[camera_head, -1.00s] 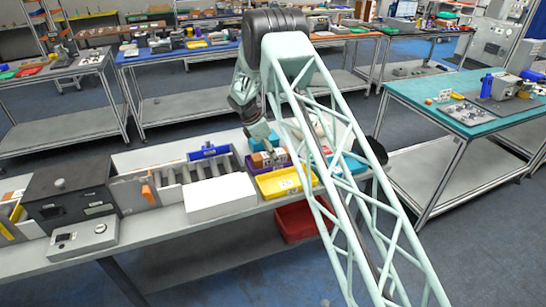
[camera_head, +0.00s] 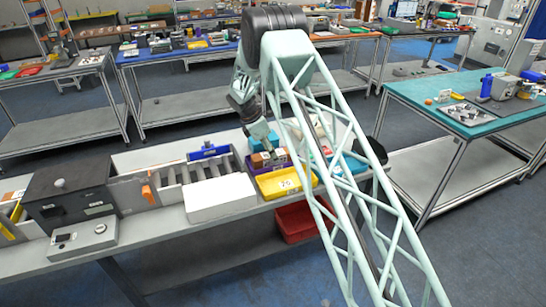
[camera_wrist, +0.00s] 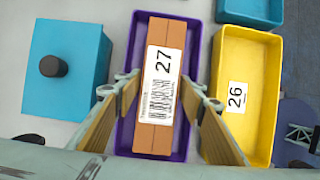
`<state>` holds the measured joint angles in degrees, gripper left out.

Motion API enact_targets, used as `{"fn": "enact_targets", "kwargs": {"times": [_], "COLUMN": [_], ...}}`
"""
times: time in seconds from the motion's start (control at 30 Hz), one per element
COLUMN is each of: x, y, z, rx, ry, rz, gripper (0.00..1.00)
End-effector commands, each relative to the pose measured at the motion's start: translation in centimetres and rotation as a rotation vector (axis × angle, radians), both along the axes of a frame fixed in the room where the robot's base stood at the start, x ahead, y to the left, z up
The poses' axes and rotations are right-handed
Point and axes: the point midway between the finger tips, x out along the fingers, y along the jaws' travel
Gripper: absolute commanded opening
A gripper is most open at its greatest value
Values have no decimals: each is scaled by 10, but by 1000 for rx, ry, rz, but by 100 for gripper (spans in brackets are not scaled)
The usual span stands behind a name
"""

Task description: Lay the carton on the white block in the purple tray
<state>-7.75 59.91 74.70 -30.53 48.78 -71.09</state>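The carton (camera_wrist: 172,48) is a long brown box with a white label marked 27 and a barcode. It lies lengthwise in the purple tray (camera_wrist: 125,140), slightly tilted in the wrist view. The carton (camera_head: 262,160) and the purple tray (camera_head: 283,169) also show in the head view, partly behind my arm.
A yellow tray (camera_wrist: 263,90) marked 26 is right of the purple tray. A blue box (camera_wrist: 88,55) with a black knob is left of it. A blue tray (camera_wrist: 255,10) is at the upper right. A red bin (camera_head: 295,222) sits below the table edge.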

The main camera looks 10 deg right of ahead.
Motion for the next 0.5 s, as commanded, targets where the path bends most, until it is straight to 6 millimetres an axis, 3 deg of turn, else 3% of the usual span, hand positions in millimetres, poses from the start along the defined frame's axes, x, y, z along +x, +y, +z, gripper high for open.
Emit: {"fn": "enact_targets", "kwargs": {"times": [0.5], "x": [-4], "y": [26], "z": [64], "rx": [0], "ry": [-3], "rz": [1], "gripper": [37]}}
